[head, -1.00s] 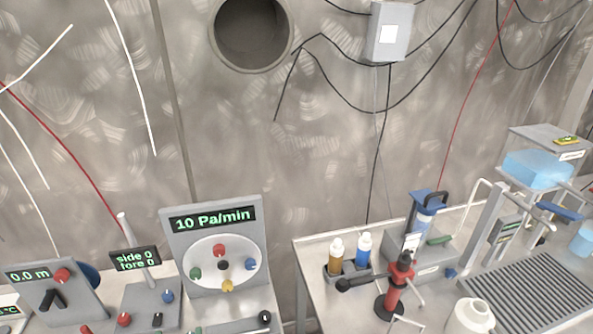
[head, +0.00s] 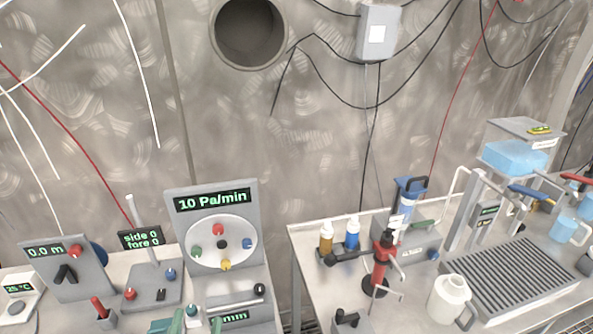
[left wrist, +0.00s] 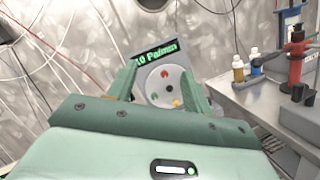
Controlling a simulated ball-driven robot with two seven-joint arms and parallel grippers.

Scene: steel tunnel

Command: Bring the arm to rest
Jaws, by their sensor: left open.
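My left gripper (head: 177,324) just shows as green finger parts at the bottom edge of the head view, in front of the panel with the round dial. In the left wrist view my left gripper (left wrist: 158,76) is open, with its two green fingers apart and nothing between them. The grey dial panel (left wrist: 145,60) reading 10 Pa/min stands beyond the fingers. This dial panel (head: 250,205) also shows in the head view. My right gripper is in neither view.
Small control boxes (head: 72,270) stand on the left bench. On the right table (head: 310,275) are a red stand (head: 379,265), bottles (head: 326,237), a white jug (head: 449,300) and a grey grate (head: 520,270). A gap separates the benches. The wall behind has a round opening (head: 250,35) and hanging cables.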

